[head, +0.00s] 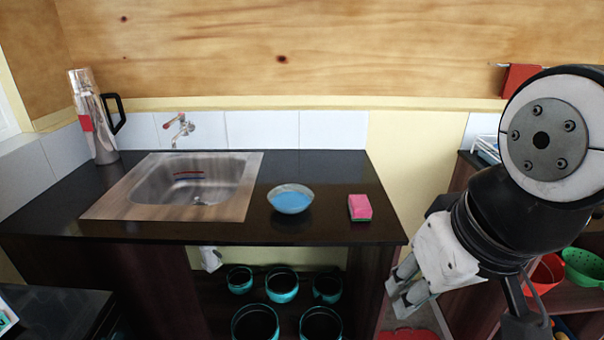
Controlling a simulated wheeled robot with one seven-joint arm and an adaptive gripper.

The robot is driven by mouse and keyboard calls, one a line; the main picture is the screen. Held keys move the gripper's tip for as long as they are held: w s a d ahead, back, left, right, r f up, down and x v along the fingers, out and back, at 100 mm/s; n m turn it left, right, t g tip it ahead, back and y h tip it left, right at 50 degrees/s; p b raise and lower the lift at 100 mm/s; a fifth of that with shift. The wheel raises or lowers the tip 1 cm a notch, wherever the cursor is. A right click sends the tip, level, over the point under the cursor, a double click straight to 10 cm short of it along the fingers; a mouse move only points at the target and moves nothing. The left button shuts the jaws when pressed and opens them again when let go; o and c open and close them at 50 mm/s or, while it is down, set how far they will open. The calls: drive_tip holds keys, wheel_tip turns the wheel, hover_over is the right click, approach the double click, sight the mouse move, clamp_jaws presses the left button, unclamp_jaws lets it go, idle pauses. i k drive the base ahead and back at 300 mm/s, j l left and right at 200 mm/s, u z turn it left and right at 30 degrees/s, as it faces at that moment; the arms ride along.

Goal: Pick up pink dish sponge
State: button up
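The pink dish sponge (360,208) lies on the dark countertop (330,230), near its front right corner. It is a small block with a pink top and a darker, greenish edge, and nothing covers it. My gripper (393,297) is to the right of the counter's front edge, lower in the picture than the sponge and apart from it. Its two fingers point down and left with a gap between them, and I see nothing held.
A bowl with blue inside (290,199) stands left of the sponge. Further left are a steel sink (190,182), a tap (178,128) and a metal flask (95,120). Several teal pots (282,286) sit below the counter. A red (546,272) and a green colander (583,266) are right.

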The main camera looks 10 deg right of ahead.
sight(359, 205)
drive_tip(key=z, duration=0.3)
drive_tip(key=u, duration=2.45)
drive_tip(key=z, duration=2.45)
drive_tip(key=i+j, duration=0.1)
drive_tip(key=i, duration=0.4)
drive_tip(key=i+j+z, duration=0.1)
drive_tip(key=i, duration=0.4)
